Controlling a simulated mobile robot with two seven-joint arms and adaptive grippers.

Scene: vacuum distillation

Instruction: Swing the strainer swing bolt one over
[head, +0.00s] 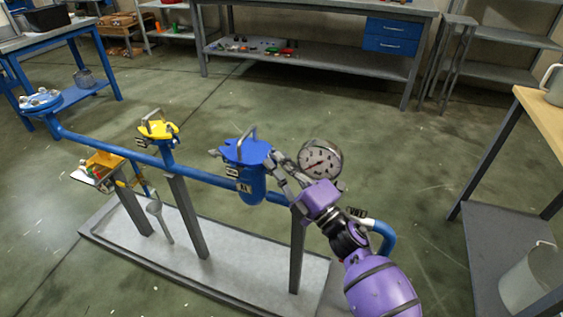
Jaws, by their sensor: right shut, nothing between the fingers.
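The blue strainer (252,190) hangs in the blue pipe run, with a blue lid (245,151) and a grey handle on top. A small grey swing bolt (214,153) shows at the lid's left edge. My right gripper (278,165) is at the right edge of the lid, its fingers shut with nothing between them. The fingers cover that side of the lid, so a bolt there cannot be made out, and I cannot tell whether they touch the lid. My left gripper is not in view.
A round gauge (320,160) stands just behind my right gripper. Grey posts rise from a low plinth (222,262). A wooden-topped bench (540,115) is at right.

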